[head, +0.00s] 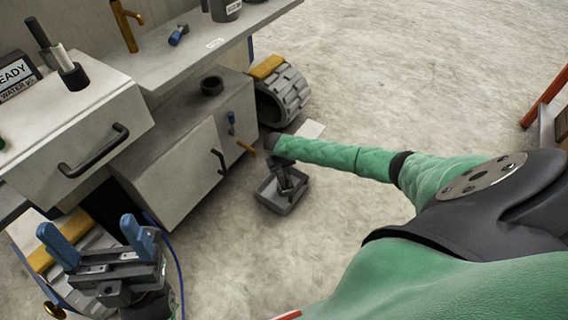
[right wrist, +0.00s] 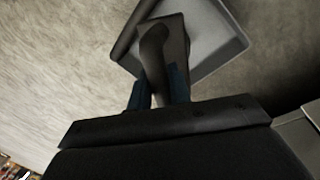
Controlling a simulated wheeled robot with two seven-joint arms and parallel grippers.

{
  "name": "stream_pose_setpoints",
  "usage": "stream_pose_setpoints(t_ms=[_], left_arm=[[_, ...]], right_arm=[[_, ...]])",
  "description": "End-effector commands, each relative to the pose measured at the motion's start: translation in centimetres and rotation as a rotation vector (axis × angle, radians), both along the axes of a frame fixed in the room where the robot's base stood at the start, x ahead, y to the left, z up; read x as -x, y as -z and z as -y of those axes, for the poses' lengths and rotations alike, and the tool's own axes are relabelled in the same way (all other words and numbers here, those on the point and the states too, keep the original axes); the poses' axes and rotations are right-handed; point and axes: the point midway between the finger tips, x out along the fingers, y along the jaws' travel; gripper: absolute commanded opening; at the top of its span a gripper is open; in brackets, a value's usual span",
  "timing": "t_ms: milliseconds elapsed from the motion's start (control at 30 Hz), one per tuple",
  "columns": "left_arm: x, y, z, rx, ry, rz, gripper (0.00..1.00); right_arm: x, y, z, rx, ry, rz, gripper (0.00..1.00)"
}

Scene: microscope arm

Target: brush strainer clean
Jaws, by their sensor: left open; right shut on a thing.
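My right gripper (head: 286,176) is low, over the floor to the right of the cabinet. It is shut on a dark handle-like piece (right wrist: 154,50), which shows between its blue fingers in the right wrist view. A shallow grey square tray-like thing (head: 268,196) is right at this gripper, and its pale rim shows in the right wrist view (right wrist: 238,35). It may be the strainer; whether the handle is joined to it I cannot tell. My left gripper (head: 97,241) is open and empty at the lower left, blue fingers apart. A small blue-handled thing (head: 179,35), possibly a brush, lies on the counter.
A grey counter (head: 200,58) stands above a cabinet with doors (head: 185,175). A drawer unit (head: 90,135) with a black handle is at left. A ridged grey wheel (head: 289,94) sticks out beside the cabinet. A black ring (head: 212,86) sits on the lower top.

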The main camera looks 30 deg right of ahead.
Motion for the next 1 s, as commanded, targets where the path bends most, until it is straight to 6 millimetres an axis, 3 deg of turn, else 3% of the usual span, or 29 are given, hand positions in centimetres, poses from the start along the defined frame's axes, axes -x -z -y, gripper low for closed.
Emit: stream_pose_setpoints(t_ms=[367,1000], left_arm=[[0.0,0.0,0.0,0.0,0.0,0.0,0.77],[0.0,-0.4,0.0,0.0,0.0,0.0,0.77]], right_arm=[[-0.1,0.1,0.0,0.0,0.0,-0.002,0.01],[-2.6,0.0,0.7,0.0,0.0,-0.001,0.01]])
